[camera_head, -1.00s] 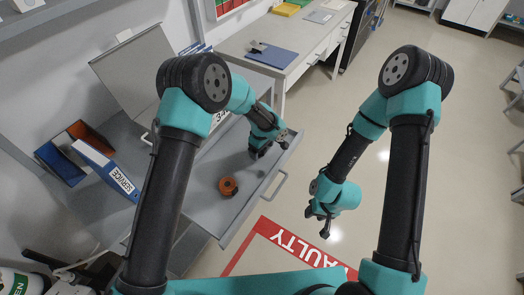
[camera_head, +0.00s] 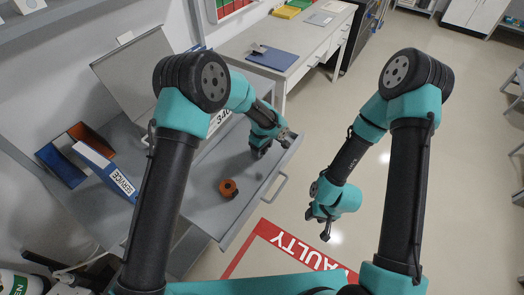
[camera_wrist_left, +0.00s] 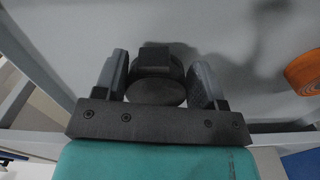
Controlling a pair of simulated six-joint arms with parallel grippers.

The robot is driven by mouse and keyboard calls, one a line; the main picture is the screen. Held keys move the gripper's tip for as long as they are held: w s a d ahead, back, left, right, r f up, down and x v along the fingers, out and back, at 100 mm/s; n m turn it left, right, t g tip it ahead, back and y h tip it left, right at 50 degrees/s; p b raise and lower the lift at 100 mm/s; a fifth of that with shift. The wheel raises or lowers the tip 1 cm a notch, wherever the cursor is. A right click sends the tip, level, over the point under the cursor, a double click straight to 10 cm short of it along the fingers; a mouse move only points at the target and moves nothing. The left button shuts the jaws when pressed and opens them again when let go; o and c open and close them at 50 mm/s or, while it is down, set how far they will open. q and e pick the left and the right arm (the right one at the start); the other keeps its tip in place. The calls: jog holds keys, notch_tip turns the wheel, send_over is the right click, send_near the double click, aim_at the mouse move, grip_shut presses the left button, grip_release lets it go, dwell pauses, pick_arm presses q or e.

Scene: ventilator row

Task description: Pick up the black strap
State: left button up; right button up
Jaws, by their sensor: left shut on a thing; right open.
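The black strap (camera_wrist_left: 156,88) shows in the left wrist view as a dark rolled shape between the two fingers of my left gripper (camera_wrist_left: 158,68). The gripper is shut on it. In the head view my left gripper (camera_head: 260,150) is over the right part of the open grey drawer; the strap is hard to tell from the dark fingers there. I cannot tell how far it is above the drawer floor. My right gripper (camera_head: 322,222) is open and empty above the floor, right of the drawer.
An orange roll with a dark centre (camera_head: 228,188) lies in the drawer (camera_head: 205,205), which also shows in the left wrist view (camera_wrist_left: 305,72). A blue service binder (camera_head: 105,170) is at the left. A bench (camera_head: 290,45) stands behind.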

pick_arm(q)
notch_tip(320, 180, up, 8)
jog(key=shift+r, duration=0.1)
dwell(0.8)
